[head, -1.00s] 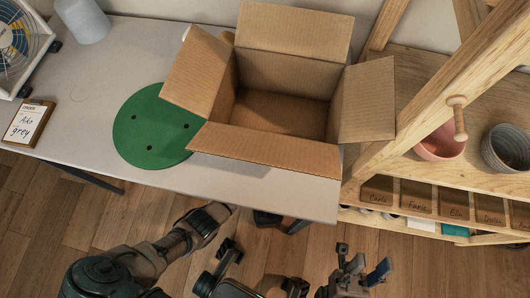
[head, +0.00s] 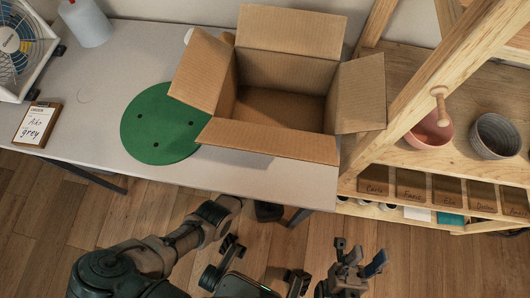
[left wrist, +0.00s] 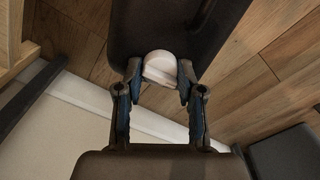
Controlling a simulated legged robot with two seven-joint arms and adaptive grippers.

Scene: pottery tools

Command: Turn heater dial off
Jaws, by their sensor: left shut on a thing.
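No heater or dial shows clearly in either view. In the left wrist view my left gripper (left wrist: 160,82) has its two fingers around a small white rounded thing (left wrist: 160,67), and it is shut on it. What that thing belongs to cannot be told. In the head view my right gripper (head: 357,262) is at the bottom, below the table's front edge, over the floor. Its fingers look apart, with nothing visible between them.
The grey table (head: 90,125) holds an open cardboard box (head: 270,138), a green disc (head: 160,130), a clipboard (head: 38,124), a fan (head: 15,50) and a pale bottle (head: 86,22). A wooden shelf (head: 400,150) at right holds a pink bowl (head: 428,132) and a grey bowl (head: 496,137).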

